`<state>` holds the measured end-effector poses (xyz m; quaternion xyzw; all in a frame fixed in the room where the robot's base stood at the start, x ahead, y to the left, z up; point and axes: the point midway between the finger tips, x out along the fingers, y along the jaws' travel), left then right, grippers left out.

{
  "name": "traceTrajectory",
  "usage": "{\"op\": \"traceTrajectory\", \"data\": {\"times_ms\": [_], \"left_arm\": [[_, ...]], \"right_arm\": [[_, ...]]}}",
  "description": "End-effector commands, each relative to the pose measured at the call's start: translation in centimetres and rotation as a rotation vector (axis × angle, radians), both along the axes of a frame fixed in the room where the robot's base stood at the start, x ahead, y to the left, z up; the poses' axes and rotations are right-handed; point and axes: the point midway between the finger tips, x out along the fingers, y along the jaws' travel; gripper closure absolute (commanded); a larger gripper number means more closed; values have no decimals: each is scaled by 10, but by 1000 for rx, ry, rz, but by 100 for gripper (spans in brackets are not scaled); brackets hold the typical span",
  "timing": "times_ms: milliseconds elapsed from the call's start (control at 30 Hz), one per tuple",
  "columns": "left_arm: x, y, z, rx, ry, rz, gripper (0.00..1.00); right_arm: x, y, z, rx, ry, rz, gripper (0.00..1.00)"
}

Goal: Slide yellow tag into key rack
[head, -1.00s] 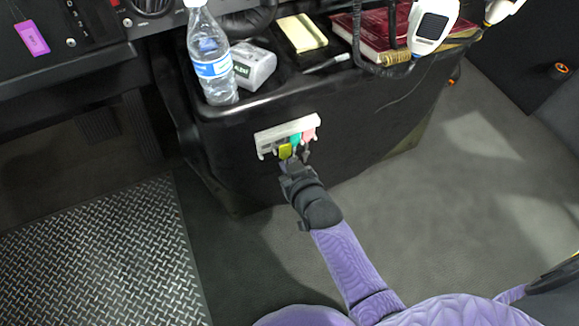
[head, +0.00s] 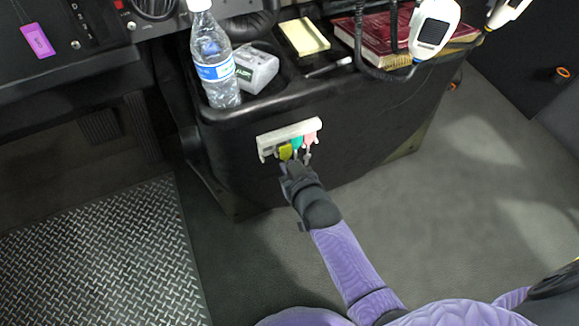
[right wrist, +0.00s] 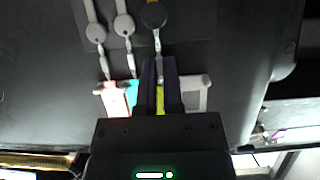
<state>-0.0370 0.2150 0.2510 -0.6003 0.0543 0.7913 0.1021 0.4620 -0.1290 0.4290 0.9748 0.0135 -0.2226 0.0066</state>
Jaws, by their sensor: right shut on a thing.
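The white key rack (head: 272,137) is on the front of the black console. A teal tag (head: 297,143) and a pink tag (head: 310,137) sit in its right part. My right gripper (head: 288,165) is just below the rack, shut on the yellow tag (head: 285,152), which is at the rack's underside left of the teal tag. In the right wrist view the yellow tag (right wrist: 159,98) shows between the dark fingers, in line with the rack (right wrist: 205,84). Its inner end is hidden, so I cannot tell how deep it sits. My left gripper is not in view.
On the console top stand a water bottle (head: 213,65), a grey box (head: 256,70), a yellow notepad (head: 303,35) and red books (head: 375,38). Keys (right wrist: 124,26) hang from the other tags beside my fingers. The floor (head: 440,200) is clear.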

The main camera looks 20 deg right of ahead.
Motion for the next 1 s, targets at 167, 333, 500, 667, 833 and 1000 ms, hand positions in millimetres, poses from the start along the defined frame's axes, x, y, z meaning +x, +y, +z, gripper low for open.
{"op": "traceTrajectory", "data": {"times_ms": [167, 333, 500, 667, 833, 1000], "left_arm": [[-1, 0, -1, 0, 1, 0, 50], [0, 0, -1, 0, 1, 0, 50], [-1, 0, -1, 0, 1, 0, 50], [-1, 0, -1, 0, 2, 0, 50], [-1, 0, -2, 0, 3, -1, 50], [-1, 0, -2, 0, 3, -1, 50]], "right_arm": [[6, 0, 0, 1, 1, 0, 100], [7, 0, 0, 0, 1, 0, 100], [7, 0, 0, 0, 1, 0, 100], [10, 0, 0, 0, 0, 0, 100], [14, 1, 0, 0, 1, 0, 100], [14, 1, 0, 0, 1, 0, 100]]}}
